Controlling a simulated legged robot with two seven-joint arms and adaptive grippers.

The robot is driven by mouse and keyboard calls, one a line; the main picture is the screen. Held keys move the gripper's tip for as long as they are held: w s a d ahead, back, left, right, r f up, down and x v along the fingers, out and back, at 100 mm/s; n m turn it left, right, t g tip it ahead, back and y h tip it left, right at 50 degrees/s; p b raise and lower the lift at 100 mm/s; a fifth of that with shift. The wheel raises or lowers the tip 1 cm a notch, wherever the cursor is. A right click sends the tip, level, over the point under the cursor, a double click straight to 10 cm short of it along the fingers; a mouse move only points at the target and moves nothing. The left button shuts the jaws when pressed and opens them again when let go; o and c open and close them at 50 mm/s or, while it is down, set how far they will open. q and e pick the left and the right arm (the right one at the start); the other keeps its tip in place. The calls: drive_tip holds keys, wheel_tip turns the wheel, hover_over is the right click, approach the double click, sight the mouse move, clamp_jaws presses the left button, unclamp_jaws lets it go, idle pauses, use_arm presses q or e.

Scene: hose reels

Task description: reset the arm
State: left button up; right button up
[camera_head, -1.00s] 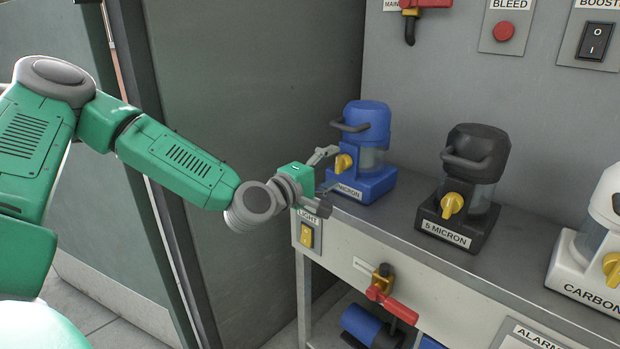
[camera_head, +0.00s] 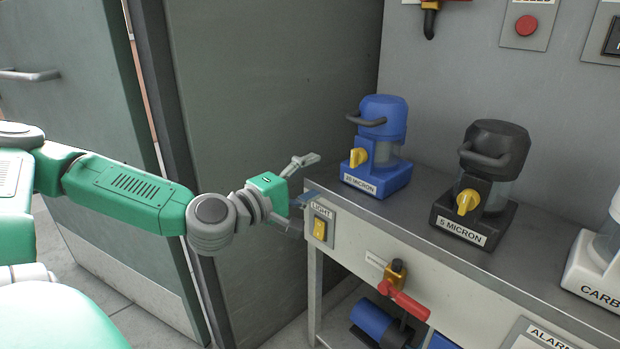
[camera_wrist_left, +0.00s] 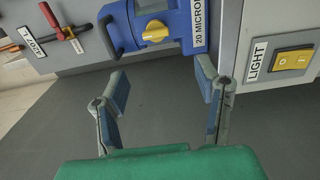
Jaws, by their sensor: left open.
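My left gripper (camera_head: 308,178) is open and empty, left of the bench's near left corner. The blue 20 MICRON filter (camera_head: 378,150) stands upright on the bench, to the right of the gripper and apart from it. Its yellow knob (camera_head: 358,157) faces the gripper side. In the left wrist view the two spread fingers (camera_wrist_left: 165,95) have nothing between them, and the blue filter (camera_wrist_left: 180,30) shows beyond them. My right gripper is in neither view.
The grey bench top (camera_head: 400,212) also holds a black 5 MICRON filter (camera_head: 487,180) and a white CARBON filter (camera_head: 600,262). A yellow LIGHT switch (camera_head: 320,228) and a red-handled valve (camera_head: 402,300) are on the bench front. A grey-green panel (camera_head: 270,90) stands behind the gripper.

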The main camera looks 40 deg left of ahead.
use_arm(q)
drive_tip(key=shift+a, duration=0.1)
idle(0.3)
drive_tip(key=s+d+f+m+g+h+p, duration=0.1)
drive_tip(key=s+d+f+m+g+p, duration=0.15)
drive_tip(key=d+f+m+g, duration=0.35)
drive_tip(key=s+d+f+m+g+h+p, duration=0.1)
drive_tip(key=s+f+m+g+p, duration=0.2)
drive_tip(key=f, duration=0.6)
drive_tip(key=s+d+f+m+g+y+p, duration=0.1)
drive_tip(key=s+f+m+g, duration=0.3)
drive_tip(key=s, duration=0.6)
drive_tip(key=s+d+f+m+g+y+p, duration=0.2)
drive_tip(key=s+d+f+m+g, duration=0.1)
drive_tip(key=s, duration=0.7)
wheel_tip(320, 180, down, 4)
drive_tip(key=shift+s+r+m+g, duration=0.1)
drive_tip(key=shift+s+m+g, duration=0.15)
drive_tip(key=shift+m+g, duration=0.6)
drive_tip(key=shift+d, duration=0.1)
